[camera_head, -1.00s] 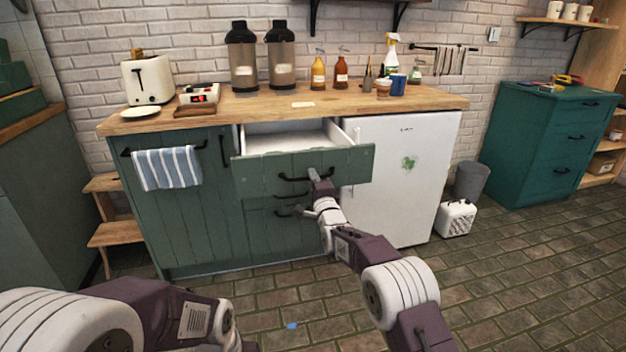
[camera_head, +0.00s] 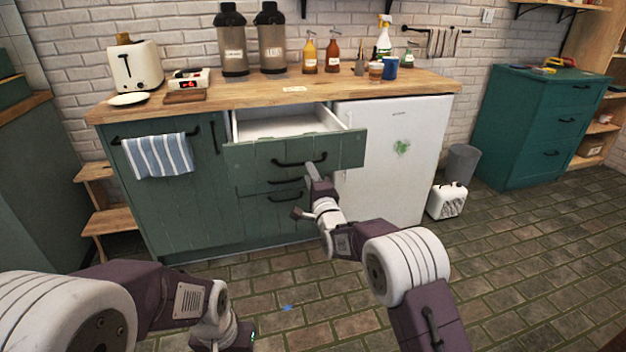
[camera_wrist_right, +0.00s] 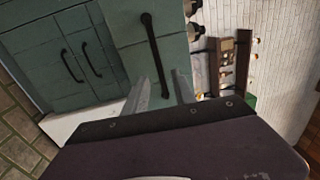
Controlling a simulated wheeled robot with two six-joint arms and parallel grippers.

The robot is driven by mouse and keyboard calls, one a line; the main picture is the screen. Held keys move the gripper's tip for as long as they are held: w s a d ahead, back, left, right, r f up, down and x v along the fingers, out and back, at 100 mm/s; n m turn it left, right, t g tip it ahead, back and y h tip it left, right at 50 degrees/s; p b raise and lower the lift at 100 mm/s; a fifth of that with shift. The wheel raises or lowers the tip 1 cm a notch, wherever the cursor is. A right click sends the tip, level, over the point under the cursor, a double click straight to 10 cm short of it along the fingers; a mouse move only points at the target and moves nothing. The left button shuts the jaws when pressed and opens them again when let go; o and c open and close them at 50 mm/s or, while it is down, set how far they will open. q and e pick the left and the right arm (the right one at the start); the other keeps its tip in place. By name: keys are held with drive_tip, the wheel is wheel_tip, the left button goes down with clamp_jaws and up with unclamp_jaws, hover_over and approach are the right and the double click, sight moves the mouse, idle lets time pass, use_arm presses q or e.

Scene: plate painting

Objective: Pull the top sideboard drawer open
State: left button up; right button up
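The top sideboard drawer (camera_head: 250,162) stands pulled out, its white inside (camera_head: 285,124) showing empty in the head view. Its dark bar handle (camera_head: 300,162) is on the green front and also shows in the right wrist view (camera_wrist_right: 155,50). My right gripper (camera_head: 311,172) is just in front of and below the handle. In the right wrist view its two fingers (camera_wrist_right: 160,82) are apart, with the handle's lower end seen between them; it does not grip it. My left arm is at the bottom left, its gripper fingers outside the picture.
The wooden counter (camera_head: 190,112) above carries a toaster (camera_head: 134,66), dispensers and bottles. A striped towel (camera_head: 158,155) hangs on the left door. A white fridge (camera_head: 400,180) is right of the drawer. Lower drawers are closed.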

drive_tip(key=b+v, duration=0.2)
drive_tip(key=v, duration=0.1)
drive_tip(key=shift+s+f, duration=0.1)
drive_tip(key=shift+s, duration=0.05)
drive_tip(key=shift+d, duration=0.1)
